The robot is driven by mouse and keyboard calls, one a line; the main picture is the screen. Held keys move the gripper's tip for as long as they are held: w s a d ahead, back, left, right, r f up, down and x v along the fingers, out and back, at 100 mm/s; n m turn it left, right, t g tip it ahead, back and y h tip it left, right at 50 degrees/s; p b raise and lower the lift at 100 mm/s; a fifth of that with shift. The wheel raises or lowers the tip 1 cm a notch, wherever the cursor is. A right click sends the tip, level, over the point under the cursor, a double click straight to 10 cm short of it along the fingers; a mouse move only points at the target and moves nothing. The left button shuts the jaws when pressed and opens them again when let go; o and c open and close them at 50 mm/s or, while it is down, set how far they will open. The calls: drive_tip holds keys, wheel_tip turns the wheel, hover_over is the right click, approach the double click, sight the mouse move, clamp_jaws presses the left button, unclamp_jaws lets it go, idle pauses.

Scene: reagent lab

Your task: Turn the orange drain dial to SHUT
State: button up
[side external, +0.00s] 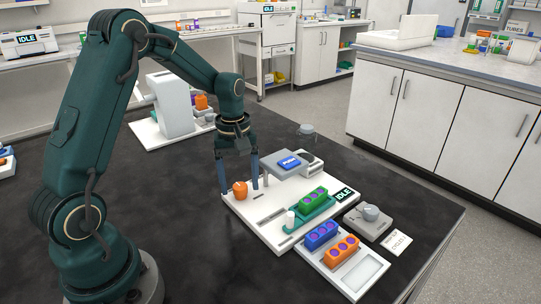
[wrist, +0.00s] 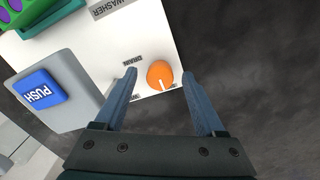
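The orange drain dial (side external: 240,188) sits at the near left end of the white washer panel. In the wrist view the dial (wrist: 161,73) carries a short white mark pointing toward my gripper's base. The word DRAIN is printed beside it; other print near it is partly hidden by the left finger, so I cannot read the dial's setting. My gripper (side external: 238,174) points down over the dial, open and empty. In the wrist view my gripper (wrist: 159,74) has one finger on each side of the dial, with gaps to both.
A blue PUSH button (side external: 289,162) sits on a grey block behind the panel. A green rack (side external: 312,200), blue rack (side external: 321,236) and orange rack (side external: 342,249) stand to the right. The dark bench is clear in front.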

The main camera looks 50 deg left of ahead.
sight(239, 186)
drive_tip(key=shift+r, duration=0.1)
drive_tip(key=shift+r, duration=2.5)
drive_tip(key=shift+w+d+r, duration=0.1)
drive_tip(key=shift+d+r, duration=0.1)
drive_tip(key=shift+r, duration=0.05)
drive_tip(key=s+d+r+m+t, duration=0.4)
drive_tip(key=s+d+r+m, duration=0.15)
drive_tip(key=d+r, duration=0.3)
drive_tip(key=s+d+f+m+t, duration=0.1)
drive_tip(key=s+d+f+m, duration=0.1)
drive_tip(key=s+m, duration=0.5)
drive_tip(key=shift+s+d, duration=0.3)
drive_tip(key=shift+s, duration=0.35)
